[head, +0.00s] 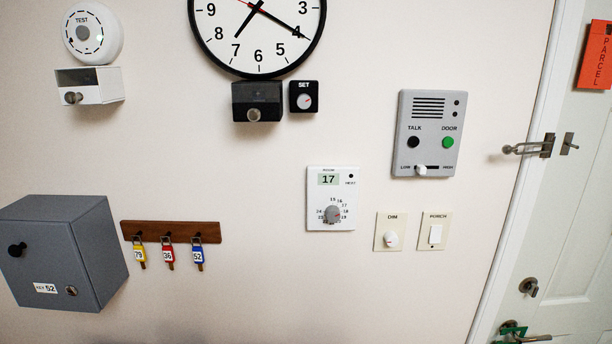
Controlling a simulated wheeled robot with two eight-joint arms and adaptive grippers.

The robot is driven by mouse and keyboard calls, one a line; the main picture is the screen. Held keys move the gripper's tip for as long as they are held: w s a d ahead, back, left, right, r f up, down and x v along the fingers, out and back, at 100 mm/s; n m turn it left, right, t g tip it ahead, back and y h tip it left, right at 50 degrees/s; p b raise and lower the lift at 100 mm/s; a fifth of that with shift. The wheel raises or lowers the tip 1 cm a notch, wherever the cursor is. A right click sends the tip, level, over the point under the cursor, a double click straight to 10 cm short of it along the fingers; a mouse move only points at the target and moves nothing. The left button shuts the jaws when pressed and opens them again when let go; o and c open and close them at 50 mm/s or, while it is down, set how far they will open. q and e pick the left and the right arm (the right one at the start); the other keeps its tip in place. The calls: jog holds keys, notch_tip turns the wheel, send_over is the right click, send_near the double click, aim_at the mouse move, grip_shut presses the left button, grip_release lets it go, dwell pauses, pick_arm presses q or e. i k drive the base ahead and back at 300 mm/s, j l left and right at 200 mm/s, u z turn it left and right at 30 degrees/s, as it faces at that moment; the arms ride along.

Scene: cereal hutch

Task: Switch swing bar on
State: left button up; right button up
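The metal swing bar (527,148) is at the right, mounted on the white door frame by a dark plate. Its looped arm points left, away from the door, out over the wall side. The small metal catch (569,143) sits on the pale door (580,200), just right of the frame. The bar and the catch are apart. The door looks closed against the frame. Neither of my grippers is in view.
A door lock (528,287) and a lever handle (525,338) with a green tag are lower on the door. A red parcel card (596,55) hangs above. An intercom (428,133), a thermostat (333,198) and two switches stand left of the frame. The wall around the bar is clear.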

aim_at(506, 149)
jog(key=z, duration=1.25)
jog(key=l, duration=0.4)
